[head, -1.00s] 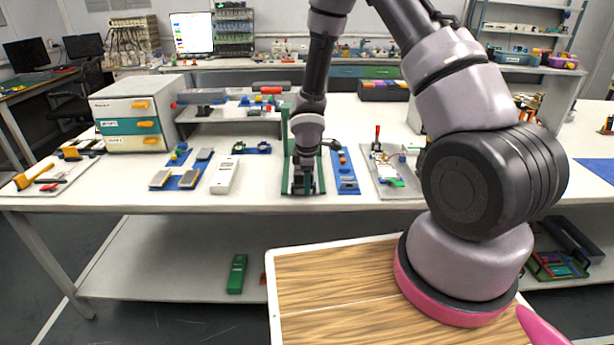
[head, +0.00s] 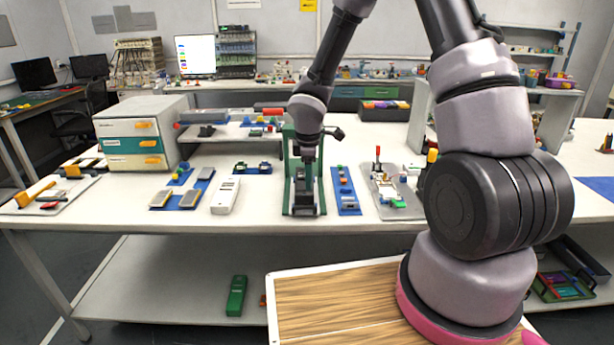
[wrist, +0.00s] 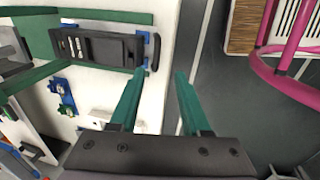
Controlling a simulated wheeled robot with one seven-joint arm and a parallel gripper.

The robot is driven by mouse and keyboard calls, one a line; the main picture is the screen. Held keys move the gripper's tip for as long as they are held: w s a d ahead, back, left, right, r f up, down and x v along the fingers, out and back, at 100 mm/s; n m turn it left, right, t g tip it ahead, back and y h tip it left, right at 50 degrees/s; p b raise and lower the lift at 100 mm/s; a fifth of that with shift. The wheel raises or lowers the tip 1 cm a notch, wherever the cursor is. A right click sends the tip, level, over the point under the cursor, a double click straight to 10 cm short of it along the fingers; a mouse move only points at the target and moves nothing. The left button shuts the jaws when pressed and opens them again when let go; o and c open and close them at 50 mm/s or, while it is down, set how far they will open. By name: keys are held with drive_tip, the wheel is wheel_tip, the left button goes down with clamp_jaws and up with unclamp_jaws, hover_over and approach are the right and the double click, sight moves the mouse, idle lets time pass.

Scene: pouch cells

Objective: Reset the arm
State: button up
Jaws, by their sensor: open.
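My gripper (wrist: 155,102) is open and empty in the wrist view, with its two green fingers apart over the bench's front edge and the floor. In the head view my gripper (head: 305,160) hangs over the green fixture (head: 288,180) on the bench. The fixture's black block (wrist: 95,48) lies to the upper left of the fingers in the wrist view, apart from them. The fingertips are hard to make out in the head view.
A white drawer cabinet (head: 139,108) stands on the white bench (head: 265,224) at the left. A white handheld device (head: 225,196) and blue mats with cells lie left of the fixture. A blue strip (head: 345,190) and a grey tray (head: 393,186) are close on its right.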

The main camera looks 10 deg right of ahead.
drive_tip(key=s+d+r+m+t, duration=0.1)
drive_tip(key=d+r+m, duration=0.2)
drive_tip(key=r, duration=0.4)
drive_tip(key=s+d+r+m+h, duration=0.1)
drive_tip(key=s+d+r+m, duration=0.1)
drive_tip(key=d+r+m, duration=0.3)
drive_tip(key=s+d+r+m+t, duration=0.1)
drive_tip(key=d+r, duration=0.1)
drive_tip(key=r, duration=0.6)
drive_tip(key=s+d+r+m+t+y, duration=0.1)
drive_tip(key=s+r+m+t+y, duration=0.1)
drive_tip(key=s+r+m, duration=0.9)
drive_tip(key=s+r+y, duration=0.1)
drive_tip(key=s+r, duration=0.2)
drive_tip(key=s, duration=0.3)
drive_tip(key=shift+r+m+t+y, duration=0.25)
drive_tip(key=shift+m+t+y, duration=0.05)
drive_tip(key=shift+t, duration=0.1)
drive_tip(key=shift+d, duration=0.1)
